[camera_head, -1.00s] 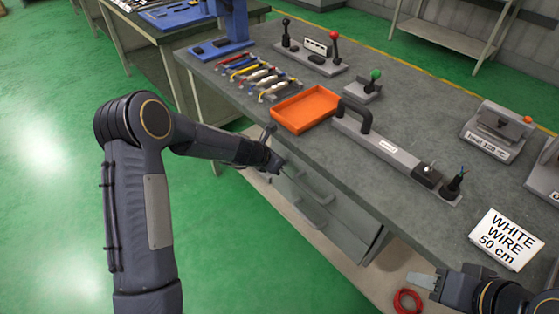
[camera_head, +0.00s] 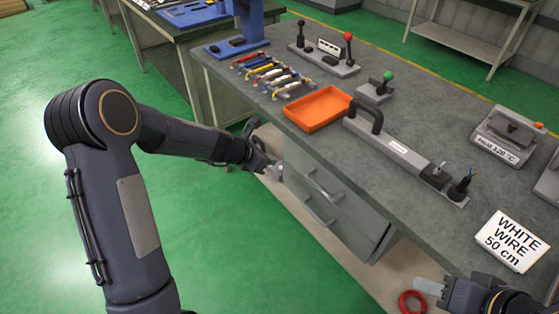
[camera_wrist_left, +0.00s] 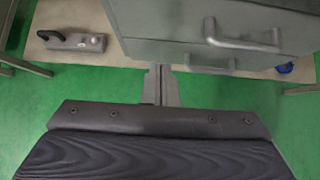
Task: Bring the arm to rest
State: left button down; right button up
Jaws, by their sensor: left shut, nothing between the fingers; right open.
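My left arm comes in from the left in the head view, and its gripper (camera_head: 272,170) hangs in front of the bench, beside the drawers and below the tabletop. In the left wrist view the left gripper (camera_wrist_left: 160,74) is shut, its two fingers together with nothing between them. It is close to the drawer cabinet (camera_wrist_left: 210,22). My right gripper (camera_head: 432,287) is at the lower right of the head view, below the bench's front edge. It is empty, and its fingers are partly seen.
The workbench (camera_head: 400,120) carries an orange tray (camera_head: 318,108), hand tools (camera_head: 272,75), a grey bar device (camera_head: 395,150) and a "WHITE WIRE 50 cm" sign (camera_head: 508,240). Drawer handles (camera_head: 322,212) stick out near my left gripper. A red coil (camera_head: 411,302) lies below. Green floor at left is free.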

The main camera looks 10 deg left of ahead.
pick_arm(q)
jog(key=shift+v, duration=1)
jog(key=s+r+m+h+p, duration=0.1)
jog(key=s+r+m+p, duration=0.2)
jog(key=s+r+m, duration=1.2)
jog(key=s+a+r+m+g+y+p, duration=0.1)
jog(key=s+m+y, duration=0.1)
jog(key=s+m, duration=0.9)
jog(key=s, duration=0.7)
jog(key=shift+a+r+m+y, duration=0.25)
jog(key=shift+m+y, duration=0.15)
